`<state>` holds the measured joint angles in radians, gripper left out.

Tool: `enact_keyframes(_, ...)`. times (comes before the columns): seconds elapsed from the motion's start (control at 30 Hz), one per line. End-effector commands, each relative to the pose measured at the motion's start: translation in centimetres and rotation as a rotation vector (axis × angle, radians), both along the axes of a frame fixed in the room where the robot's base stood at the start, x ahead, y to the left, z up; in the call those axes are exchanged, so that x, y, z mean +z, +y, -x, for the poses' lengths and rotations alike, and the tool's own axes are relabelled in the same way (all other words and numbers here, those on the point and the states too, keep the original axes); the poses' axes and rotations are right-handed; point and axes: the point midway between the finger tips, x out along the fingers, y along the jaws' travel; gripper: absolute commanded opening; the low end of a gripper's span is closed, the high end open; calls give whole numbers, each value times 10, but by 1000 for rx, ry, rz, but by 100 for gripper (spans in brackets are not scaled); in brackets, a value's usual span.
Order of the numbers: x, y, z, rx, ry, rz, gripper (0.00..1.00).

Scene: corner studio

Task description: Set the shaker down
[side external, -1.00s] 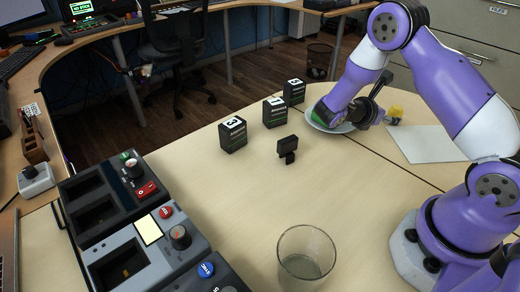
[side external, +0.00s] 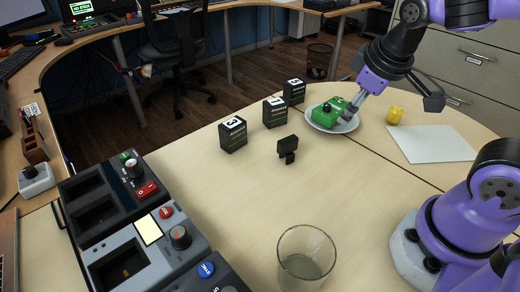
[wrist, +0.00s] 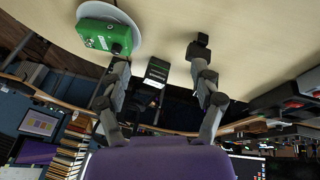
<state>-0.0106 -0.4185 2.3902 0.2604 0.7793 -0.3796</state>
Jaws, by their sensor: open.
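A small yellow rounded object (side external: 394,115), which may be the shaker, stands on the table near the white sheet. A green box with a dark knob (side external: 327,112) rests on a white plate (side external: 349,126); it also shows in the wrist view (wrist: 103,36). My gripper (side external: 391,110) is open and empty, with its fingers spread wide. One finger is over the plate's right side near the green box; I cannot tell if they touch. The other finger is right of the yellow object. The gripper also shows in the wrist view (wrist: 158,72), where the yellow object is not visible.
Three dark numbered boxes (side external: 232,134) (side external: 274,111) (side external: 294,92) stand left of the plate. A small black object (side external: 288,149) stands before them. A clear glass (side external: 306,258) is at the front, beside control units (side external: 150,240). A white sheet (side external: 430,144) lies right; the middle table is clear.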

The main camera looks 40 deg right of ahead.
Motion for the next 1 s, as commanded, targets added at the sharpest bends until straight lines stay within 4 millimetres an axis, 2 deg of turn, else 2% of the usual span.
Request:
enact_keyframes(0.1,17,26,18,-61,-89,-139,74)
enact_keyframes(0.2,22,39,29,-92,-120,-211,74)
enact_keyframes(0.23,24,42,31,-98,-126,-225,81)
enact_keyframes(0.7,25,46,34,-111,-133,-249,81)
enact_keyframes(0.87,27,34,23,-96,-121,-195,81)
enact_keyframes(0.97,28,8,1,-61,-88,-82,81)
enact_keyframes(1.0,27,-7,-9,-42,-63,-19,81)
